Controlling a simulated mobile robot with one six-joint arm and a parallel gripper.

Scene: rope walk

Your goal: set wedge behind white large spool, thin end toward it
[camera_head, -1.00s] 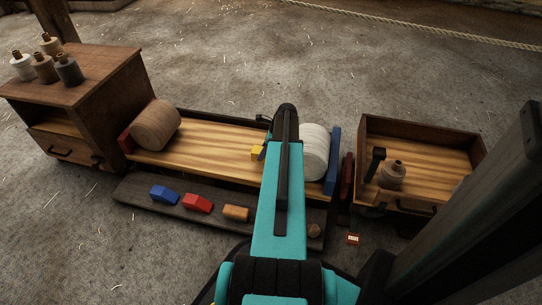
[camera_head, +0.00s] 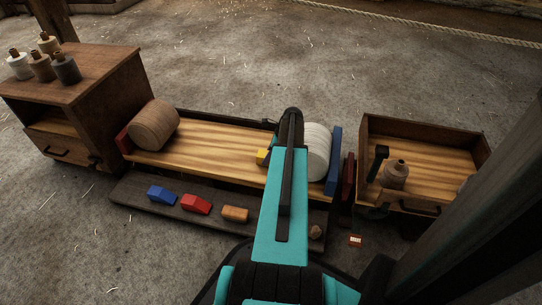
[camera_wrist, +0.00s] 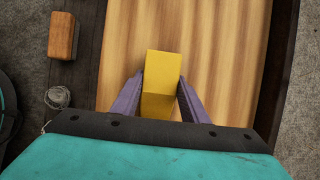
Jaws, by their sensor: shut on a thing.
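The yellow wedge (camera_wrist: 161,72) is between the two fingers of my gripper (camera_wrist: 160,95) in the wrist view, and my gripper is shut on it. In the head view part of the wedge (camera_head: 262,156) shows left of my arm, over the wooden bed. The white large spool (camera_head: 318,150) lies on its side at the right end of the bed, just right of my arm, which hides its left part. The wedge is left of the spool. Whether the wedge touches the bed or the spool is hidden.
A brown spool (camera_head: 153,125) lies at the bed's left end. A blue block (camera_head: 162,194), a red block (camera_head: 196,204) and an orange block (camera_head: 235,214) lie on the front ledge. A blue board (camera_head: 333,162) stands right of the white spool. The bed's middle (camera_head: 210,142) is clear.

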